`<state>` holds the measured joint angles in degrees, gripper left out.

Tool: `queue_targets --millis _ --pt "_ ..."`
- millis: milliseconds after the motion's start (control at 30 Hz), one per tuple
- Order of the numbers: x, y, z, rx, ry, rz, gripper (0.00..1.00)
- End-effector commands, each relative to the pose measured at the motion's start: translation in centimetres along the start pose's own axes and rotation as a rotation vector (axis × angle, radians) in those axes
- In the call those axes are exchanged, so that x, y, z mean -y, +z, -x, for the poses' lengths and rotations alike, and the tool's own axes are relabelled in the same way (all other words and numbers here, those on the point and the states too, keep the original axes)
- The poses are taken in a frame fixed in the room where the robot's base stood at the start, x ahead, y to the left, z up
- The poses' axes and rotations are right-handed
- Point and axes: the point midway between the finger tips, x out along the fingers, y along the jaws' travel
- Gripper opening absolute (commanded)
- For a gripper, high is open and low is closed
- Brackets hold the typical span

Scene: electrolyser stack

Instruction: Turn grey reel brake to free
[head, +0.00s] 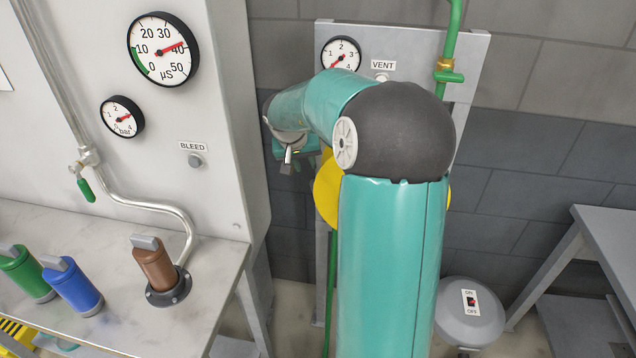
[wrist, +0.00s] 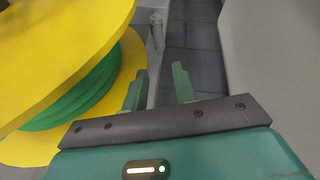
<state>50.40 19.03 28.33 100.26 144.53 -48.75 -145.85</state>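The hose reel has yellow flanges and shows behind my arm in the head view (head: 325,192). In the wrist view its yellow flange (wrist: 60,40) and wound green hose (wrist: 80,98) fill the left side. A small grey lever-like part (wrist: 157,32), which looks like the reel brake, stands beside the flange at the top middle. My gripper (wrist: 160,86) is open, with two green fingers apart and nothing between them. The grey part lies beyond the fingertips, apart from them. In the head view my gripper (head: 287,162) is small and partly hidden by my arm.
A pale cabinet with gauges (head: 163,48) and a bleed button (head: 195,161) stands left of my gripper. A bench (head: 120,290) holds green, blue and brown handled cylinders. A vent panel (head: 400,50) stands behind my arm. A grey drum with an on/off switch (head: 470,312) is at lower right.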

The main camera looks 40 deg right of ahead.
Motion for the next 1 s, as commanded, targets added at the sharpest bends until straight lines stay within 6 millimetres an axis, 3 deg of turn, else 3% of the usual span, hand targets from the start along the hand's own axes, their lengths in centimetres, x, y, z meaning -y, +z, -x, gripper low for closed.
queue_targets --millis 267,800,1000 --pt "0.3 0.5 -2.4 0.004 -0.001 0.002 0.28" --pt "0.1 0.4 -12.4 0.002 0.0 0.002 0.28" --pt "0.0 0.2 -13.7 0.001 0.0 0.001 0.28"
